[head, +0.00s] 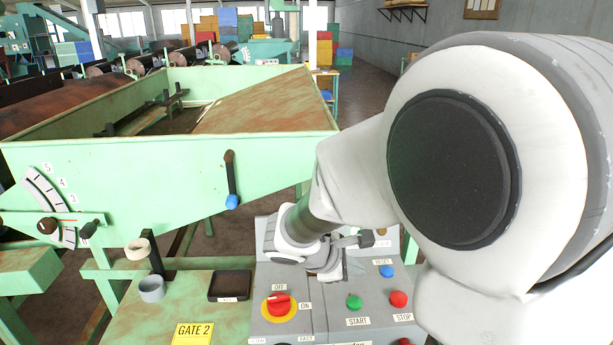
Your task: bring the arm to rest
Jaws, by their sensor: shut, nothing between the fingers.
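My gripper (345,258) is at the end of my arm, above the back part of the grey control panel (318,311). Its fingers are shut with nothing visible between them. My arm fills the right side of the head view and hides part of the panel's right and back. I cannot tell whether the fingers touch the panel.
The panel has a red rotary switch (278,303), a green start button (354,302), a red stop button (398,299) and a blue button (386,271). A black tray (230,285) lies left of it. A green hopper (120,180) with a blue-tipped lever (231,185) stands behind.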

